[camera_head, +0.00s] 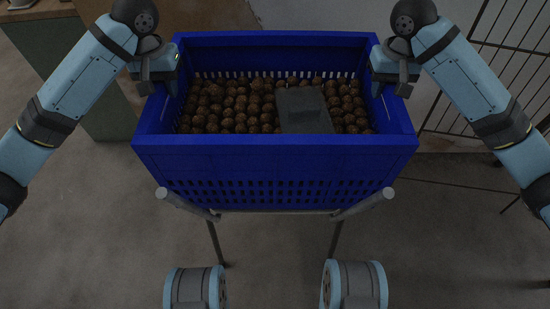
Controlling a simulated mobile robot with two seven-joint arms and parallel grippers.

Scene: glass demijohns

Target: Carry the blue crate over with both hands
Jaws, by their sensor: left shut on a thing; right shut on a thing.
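The blue crate (275,155) is in the middle of the head view, upright and level as far as I can see. It holds many round brown things (235,105) and a grey box-like thing (304,110) lying among them. My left gripper (168,82) is shut on the crate's left side wall near the far corner. My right gripper (382,82) is shut on the crate's right side wall, opposite it. The fingertips are partly hidden by the gripper bodies and the rim. A frame with grey bars (345,207) shows below the crate; I cannot tell whether the crate touches it.
A wire-barred rack or cage (510,60) stands at the right. A greenish cabinet with a wooden top (45,35) stands at the upper left, behind my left arm. The bare grey floor (90,230) is clear at lower left.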

